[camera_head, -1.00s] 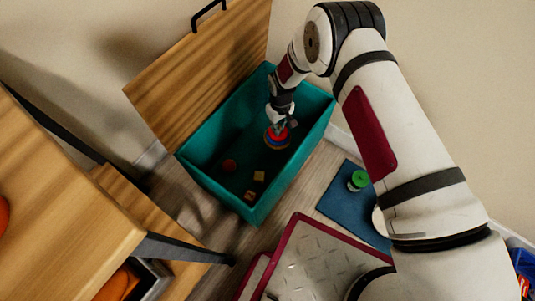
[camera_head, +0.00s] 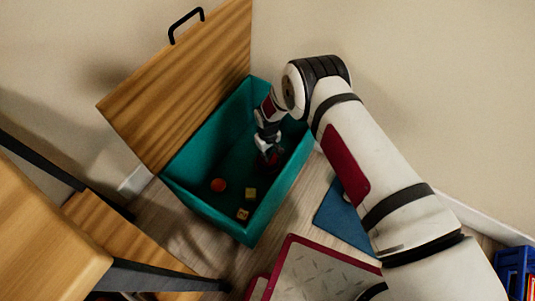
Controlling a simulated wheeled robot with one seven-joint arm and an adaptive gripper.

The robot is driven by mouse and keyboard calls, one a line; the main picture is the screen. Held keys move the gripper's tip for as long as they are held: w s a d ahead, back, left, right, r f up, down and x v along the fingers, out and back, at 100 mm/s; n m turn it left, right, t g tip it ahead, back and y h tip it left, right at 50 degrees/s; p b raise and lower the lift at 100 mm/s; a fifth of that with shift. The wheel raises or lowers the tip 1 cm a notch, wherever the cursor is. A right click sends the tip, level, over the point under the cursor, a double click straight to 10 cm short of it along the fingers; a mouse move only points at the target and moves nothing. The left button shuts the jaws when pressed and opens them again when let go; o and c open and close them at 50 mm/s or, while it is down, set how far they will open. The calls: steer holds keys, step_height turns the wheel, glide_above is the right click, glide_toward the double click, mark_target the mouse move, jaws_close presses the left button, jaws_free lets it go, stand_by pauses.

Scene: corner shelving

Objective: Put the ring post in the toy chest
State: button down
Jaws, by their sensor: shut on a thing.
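The toy chest (camera_head: 205,205) is a teal open box on the floor, with its wooden lid (camera_head: 185,85) swung up at the back left. My gripper (camera_head: 269,152) is inside the chest's outline, toward its right end. It is shut on the ring post (camera_head: 273,161), of which only a small red part shows beside the fingers. The rest of the ring post is hidden by my gripper, and I cannot tell whether it touches the chest floor.
A red ball (camera_head: 218,185) and two small wooden blocks (camera_head: 251,193) lie in the chest's near left part. A blue mat (camera_head: 338,217) lies to the right, partly behind my arm. A wooden table (camera_head: 45,240) stands at left. A blue crate (camera_head: 516,265) is at lower right.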

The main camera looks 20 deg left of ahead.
steer(key=shift+f, duration=0.1)
steer(key=c, duration=1.6)
jaws_free()
step_height(320, 180, up, 12)
steer(key=p, duration=0.5)
